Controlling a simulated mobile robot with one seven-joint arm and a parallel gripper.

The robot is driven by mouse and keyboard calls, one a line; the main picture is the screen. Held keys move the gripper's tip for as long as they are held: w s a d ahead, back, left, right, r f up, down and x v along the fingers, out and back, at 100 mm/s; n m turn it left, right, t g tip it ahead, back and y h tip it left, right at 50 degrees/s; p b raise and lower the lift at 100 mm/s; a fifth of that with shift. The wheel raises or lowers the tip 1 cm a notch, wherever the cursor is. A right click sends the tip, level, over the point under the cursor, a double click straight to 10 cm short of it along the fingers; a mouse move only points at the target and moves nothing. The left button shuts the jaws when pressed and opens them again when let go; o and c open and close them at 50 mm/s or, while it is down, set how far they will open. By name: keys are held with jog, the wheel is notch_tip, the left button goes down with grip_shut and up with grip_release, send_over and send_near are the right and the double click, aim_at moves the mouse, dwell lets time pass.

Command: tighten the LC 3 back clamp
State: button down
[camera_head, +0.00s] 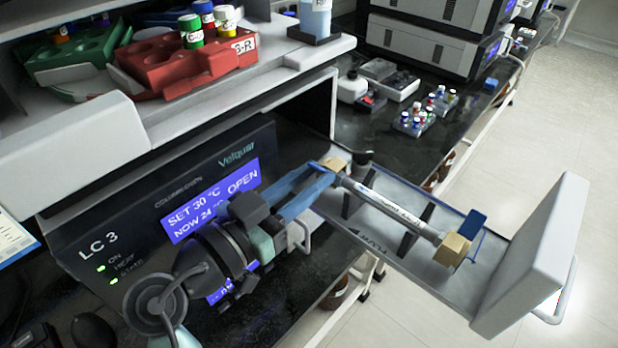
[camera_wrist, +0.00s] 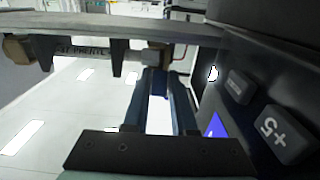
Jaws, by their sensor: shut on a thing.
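The LC 3 back clamp (camera_head: 336,163) is a tan block at the column's inner end, beside the oven opening. My gripper (camera_head: 322,172) has its blue fingers at this clamp. In the wrist view the fingertips (camera_wrist: 160,76) are shut on a dark blue piece just by the clamp block (camera_wrist: 160,54), apparently its lever, mostly hidden by the fingers. The labelled silver column (camera_head: 385,207) lies on the tray (camera_head: 405,270). The front clamp (camera_head: 452,250) is a tan block with a blue lever (camera_head: 473,224) standing up; its block also shows in the wrist view (camera_wrist: 16,48).
The LC 3 oven (camera_head: 110,235) has a lit display reading OPEN. Its grey door (camera_head: 535,255) stands out at the tray's far end. Dark brackets (camera_head: 408,240) rise beside the column. A red vial rack (camera_head: 185,60) sits on the shelf above. Bench vials (camera_head: 428,108) stand behind.

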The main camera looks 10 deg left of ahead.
jog(key=c, duration=0.7)
grip_release()
jog(key=shift+r, duration=0.1)
jog(key=b+v, duration=0.1)
jog(key=v, duration=1.2)
